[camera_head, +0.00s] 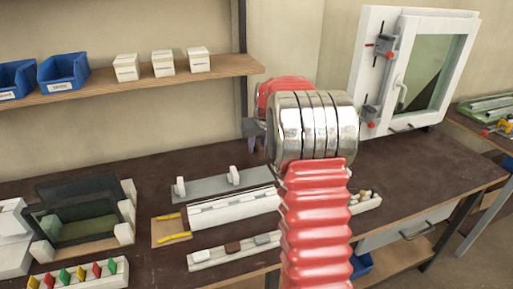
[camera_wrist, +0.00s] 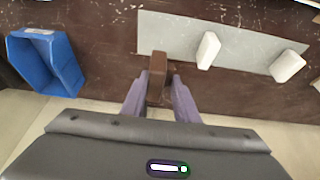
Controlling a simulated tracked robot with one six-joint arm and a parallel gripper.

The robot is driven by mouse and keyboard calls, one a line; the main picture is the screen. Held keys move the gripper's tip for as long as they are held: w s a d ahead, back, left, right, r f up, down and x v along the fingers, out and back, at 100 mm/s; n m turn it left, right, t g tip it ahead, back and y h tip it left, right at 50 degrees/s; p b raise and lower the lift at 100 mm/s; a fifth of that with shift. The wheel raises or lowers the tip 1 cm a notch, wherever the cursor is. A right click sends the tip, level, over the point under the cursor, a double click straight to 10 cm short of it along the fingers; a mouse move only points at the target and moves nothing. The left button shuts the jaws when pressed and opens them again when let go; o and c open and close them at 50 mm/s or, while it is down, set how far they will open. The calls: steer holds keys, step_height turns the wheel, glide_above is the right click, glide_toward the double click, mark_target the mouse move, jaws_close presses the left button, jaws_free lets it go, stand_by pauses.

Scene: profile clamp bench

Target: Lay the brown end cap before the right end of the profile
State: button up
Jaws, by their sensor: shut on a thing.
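My gripper is shut on a brown block, the brown end cap (camera_wrist: 157,72), held between its two purple-grey fingers (camera_wrist: 158,84) in the wrist view. In the head view my red arm hides most of the gripper; part of it (camera_head: 252,138) shows left of the silver wrist rings. The long white profile (camera_head: 233,208) lies on the bench in the head view, and my arm covers its right end. Another brown piece (camera_head: 232,248) sits in a white strip (camera_head: 207,257) in front, beside a pale grey piece (camera_head: 262,240).
A grey plate (camera_head: 207,189) with two white blocks lies behind the profile; it also shows in the wrist view (camera_wrist: 180,32). Two yellow-handled tools (camera_head: 172,237) lie left of the profile. A blue bin (camera_wrist: 62,62) shows in the wrist view. A white window frame (camera_head: 362,70) stands at right.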

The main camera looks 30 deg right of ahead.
steer(key=shift+s+d+r, duration=0.15)
steer(key=shift+s+d, duration=0.05)
steer(key=shift+d, duration=0.25)
steer(key=s+d+f, duration=0.2)
steer(key=s+f, duration=0.1)
steer(key=s, duration=1.3)
steer(key=shift+s+f, duration=0.2)
steer(key=shift+d, duration=0.1)
steer(key=shift+f, duration=0.15)
steer(key=shift+f, duration=3.05)
